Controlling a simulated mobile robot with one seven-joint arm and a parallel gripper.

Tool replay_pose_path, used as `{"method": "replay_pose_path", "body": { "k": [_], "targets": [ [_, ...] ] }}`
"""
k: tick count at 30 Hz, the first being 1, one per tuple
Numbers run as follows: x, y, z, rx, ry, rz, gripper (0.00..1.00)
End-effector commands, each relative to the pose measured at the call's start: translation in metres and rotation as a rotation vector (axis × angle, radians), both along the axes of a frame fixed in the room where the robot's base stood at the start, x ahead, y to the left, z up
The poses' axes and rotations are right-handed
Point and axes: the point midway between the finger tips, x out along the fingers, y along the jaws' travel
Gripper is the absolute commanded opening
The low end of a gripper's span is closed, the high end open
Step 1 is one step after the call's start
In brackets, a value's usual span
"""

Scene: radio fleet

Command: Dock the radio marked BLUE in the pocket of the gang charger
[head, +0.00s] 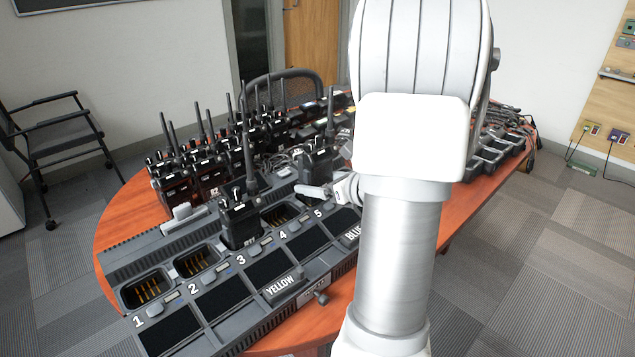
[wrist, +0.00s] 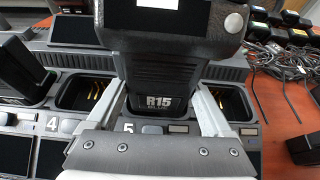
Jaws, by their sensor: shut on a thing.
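My gripper (wrist: 165,110) is shut on a black radio (wrist: 165,65) labelled R15, with a finger on each side. Smaller print under R15 is too blurred to read. The held radio also shows in the head view (head: 318,160), partly behind my arm. It is over the pocket numbered 5; I cannot tell whether it is seated. The gang charger (head: 225,268) runs along the table's front, with a BLUE plate (head: 352,233) right of a YELLOW plate (head: 280,285). Pockets 1 (head: 145,290), 2 and 4 (wrist: 80,92) are empty, gold contacts showing.
Another radio (head: 240,222) stands in pocket 3, left of the held one. Several upright radios (head: 190,175) with antennas crowd the table behind the charger. Cables (wrist: 285,62) lie at the right. An empty pocket (wrist: 238,103) is right of the held radio.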

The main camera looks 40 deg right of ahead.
Motion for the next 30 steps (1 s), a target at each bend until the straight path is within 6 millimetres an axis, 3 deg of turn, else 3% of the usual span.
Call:
{"method": "replay_pose_path", "body": {
  "k": [29,30],
  "targets": [
    [0.0,0.0,-0.024,-0.001,-0.002,0.0,0.0],
    [0.0,0.0,-0.024,-0.001,-0.002,0.0,0.88]
  ]
}}
